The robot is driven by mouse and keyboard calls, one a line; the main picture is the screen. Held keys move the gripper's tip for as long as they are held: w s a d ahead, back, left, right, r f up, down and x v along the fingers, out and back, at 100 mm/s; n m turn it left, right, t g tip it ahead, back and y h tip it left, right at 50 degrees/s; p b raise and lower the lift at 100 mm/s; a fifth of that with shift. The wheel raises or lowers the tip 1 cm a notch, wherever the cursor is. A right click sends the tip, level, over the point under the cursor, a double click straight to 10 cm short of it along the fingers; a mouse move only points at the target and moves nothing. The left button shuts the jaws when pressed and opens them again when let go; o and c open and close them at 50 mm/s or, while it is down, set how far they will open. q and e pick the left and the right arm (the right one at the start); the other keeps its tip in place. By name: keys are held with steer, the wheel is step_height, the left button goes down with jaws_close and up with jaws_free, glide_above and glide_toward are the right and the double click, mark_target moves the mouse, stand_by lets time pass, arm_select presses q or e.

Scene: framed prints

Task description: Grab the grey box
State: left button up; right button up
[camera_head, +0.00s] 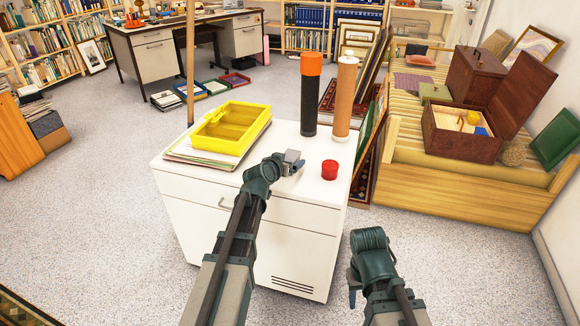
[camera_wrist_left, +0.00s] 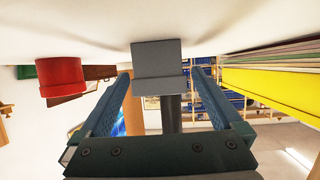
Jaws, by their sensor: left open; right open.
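The small grey box (camera_head: 293,156) sits on the white cabinet top (camera_head: 300,190), partly hidden by my left gripper in the head view. My left gripper (camera_head: 292,167) is open, low over the cabinet top at the box. In the left wrist view, which looks upside down, the grey box (camera_wrist_left: 158,60) stands centred in front of and between the two spread fingers. I cannot tell whether either finger touches it. My right gripper (camera_head: 353,286) is off the cabinet's right front side, empty and below the top's level; its fingers are partly hidden by the wrist.
A red lid-like cylinder (camera_head: 329,169) stands right of the box. A black tube with an orange cap (camera_head: 310,95) and a brown tube (camera_head: 344,98) stand behind it. A yellow tray (camera_head: 230,128) lies on papers to the left. The front cabinet top is clear.

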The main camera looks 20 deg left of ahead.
arm_select(q)
steer(key=shift+c, duration=0.6)
steer(key=c, duration=1.4)
steer(key=shift+r, duration=0.15)
steer(key=shift+c, duration=0.2)
arm_select(e)
steer(key=shift+r, duration=0.15)
